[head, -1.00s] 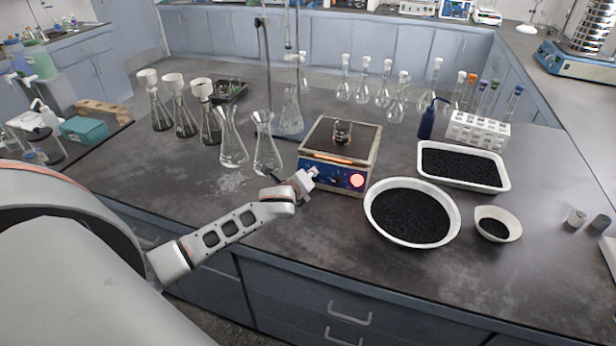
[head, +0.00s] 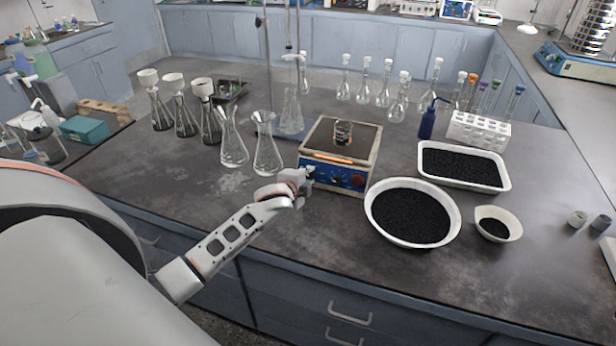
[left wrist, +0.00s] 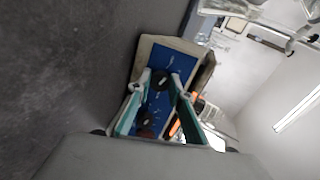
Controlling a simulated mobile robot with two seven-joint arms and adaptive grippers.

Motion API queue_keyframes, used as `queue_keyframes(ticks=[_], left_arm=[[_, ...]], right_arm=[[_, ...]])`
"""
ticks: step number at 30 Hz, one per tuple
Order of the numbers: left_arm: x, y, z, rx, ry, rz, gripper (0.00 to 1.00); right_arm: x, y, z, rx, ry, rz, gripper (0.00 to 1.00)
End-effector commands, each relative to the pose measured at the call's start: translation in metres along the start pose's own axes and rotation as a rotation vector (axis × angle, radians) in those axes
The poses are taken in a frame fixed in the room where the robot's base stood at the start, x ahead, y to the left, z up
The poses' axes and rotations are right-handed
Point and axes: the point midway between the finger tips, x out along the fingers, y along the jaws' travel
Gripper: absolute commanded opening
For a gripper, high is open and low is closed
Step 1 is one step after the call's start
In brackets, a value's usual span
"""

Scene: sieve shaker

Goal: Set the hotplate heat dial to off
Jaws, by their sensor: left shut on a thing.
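The hotplate (head: 317,139) stands on the bench with a blue front panel; the panel also shows in the left wrist view (left wrist: 176,60). My left gripper (head: 306,178) is at the left part of this panel. In the left wrist view its two teal fingers (left wrist: 160,82) are shut on a black dial, the heat dial (left wrist: 162,80). A second black dial (left wrist: 150,118) lies between the fingers, nearer the palm, not gripped. The round red lamp (head: 357,180) on the panel's right is dark. The heat dial's marking cannot be read. My right gripper is not in view.
A small glass beaker (head: 343,132) stands on the hotplate. Flasks (head: 266,150) stand close on the left. A round bowl of black grains (head: 372,215) is close at the right front, with a white tray (head: 508,178) behind it. The bench front left is clear.

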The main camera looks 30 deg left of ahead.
Motion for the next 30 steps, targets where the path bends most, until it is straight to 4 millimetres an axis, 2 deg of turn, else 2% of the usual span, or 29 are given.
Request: queue_keyframes(ticks=[9, 23, 24, 26, 30], left_arm=[[0.0001, 0.0009, 0.0006, -0.099, 0.002, 0.000, 0.00], [0.0001, 0.0009, 0.0007, -0.112, 0.003, 0.000, 0.00], [0.0001, 0.0009, 0.0007, -0.112, 0.003, 0.000, 0.23], [0.0001, 0.0009, 0.0007, -0.112, 0.003, 0.000, 0.37], [0.0001, 0.0007, 0.0005, -0.111, 0.003, 0.000, 0.37]], right_arm=[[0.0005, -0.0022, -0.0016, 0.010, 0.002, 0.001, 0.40], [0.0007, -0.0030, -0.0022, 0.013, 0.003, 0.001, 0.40], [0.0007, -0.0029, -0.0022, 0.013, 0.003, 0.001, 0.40], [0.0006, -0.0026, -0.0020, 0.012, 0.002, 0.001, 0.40], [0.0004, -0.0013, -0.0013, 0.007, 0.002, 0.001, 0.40]])
